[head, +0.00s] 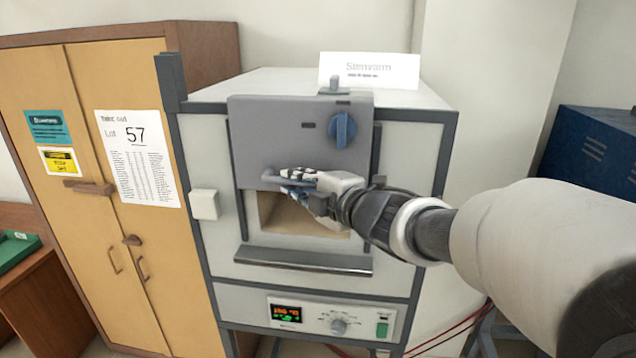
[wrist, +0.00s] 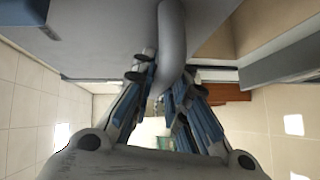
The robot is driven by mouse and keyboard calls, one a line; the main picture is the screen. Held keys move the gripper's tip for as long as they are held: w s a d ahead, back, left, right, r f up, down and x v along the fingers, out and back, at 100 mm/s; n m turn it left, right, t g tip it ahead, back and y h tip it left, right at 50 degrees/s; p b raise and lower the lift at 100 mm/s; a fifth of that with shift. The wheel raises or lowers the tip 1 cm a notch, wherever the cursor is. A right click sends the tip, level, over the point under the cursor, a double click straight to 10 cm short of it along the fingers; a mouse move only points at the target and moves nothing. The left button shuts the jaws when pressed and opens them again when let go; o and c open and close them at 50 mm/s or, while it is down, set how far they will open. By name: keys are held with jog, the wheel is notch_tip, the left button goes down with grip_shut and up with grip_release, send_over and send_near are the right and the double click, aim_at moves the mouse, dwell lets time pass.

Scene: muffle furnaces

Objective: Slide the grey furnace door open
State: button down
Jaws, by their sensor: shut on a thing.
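The grey furnace door (head: 260,130) is a flat panel with a blue knob (head: 342,129) on the front of the furnace. It stands raised, and the lower part of the chamber opening (head: 290,217) shows below it. My gripper (head: 290,183) is at the door's lower edge, shut on the door handle. In the wrist view the grey handle bar (wrist: 171,45) runs between the fingers of my gripper (wrist: 163,95). Part of the handle and the door's lower right corner are hidden behind my gripper and wrist in the head view.
A metal shelf (head: 302,261) juts out under the opening. Below it is a control panel (head: 335,318) with a lit display and a dial. A yellow cabinet (head: 100,240) stands close on the left. A blue cabinet (head: 592,150) is at the right. A white sign (head: 369,71) stands on top.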

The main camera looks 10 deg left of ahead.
jog(key=c, duration=1.8)
grip_release()
jog(key=shift+c, duration=0.2)
jog(key=v, duration=1.2)
jog(key=shift+f, duration=0.1)
